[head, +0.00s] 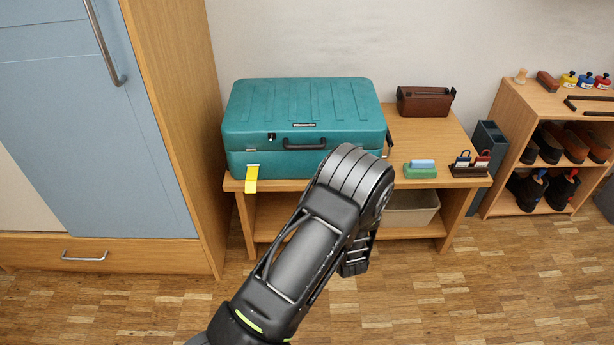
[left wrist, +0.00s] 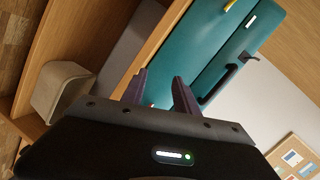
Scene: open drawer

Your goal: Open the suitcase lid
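The teal suitcase (head: 255,135) lies flat on a low wooden bench, its lid (head: 300,95) down. A dark handle (head: 304,145), a small latch (head: 271,137) and a yellow tag (head: 251,178) are on its front. My left arm rises in front of the suitcase and covers its lower right front. The left gripper itself cannot be made out in the head view. In the left wrist view the left gripper (left wrist: 159,88) has its fingers apart with nothing held, and the suitcase (left wrist: 190,60) is beyond them. My right gripper is in neither view.
The bench (head: 450,140) also bears a brown box (head: 425,101), a green block (head: 420,172) and a small dark rack (head: 468,170). A beige bin (head: 412,208) sits below. A tall cabinet (head: 175,120) stands close at left, a shoe shelf (head: 540,100) at right.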

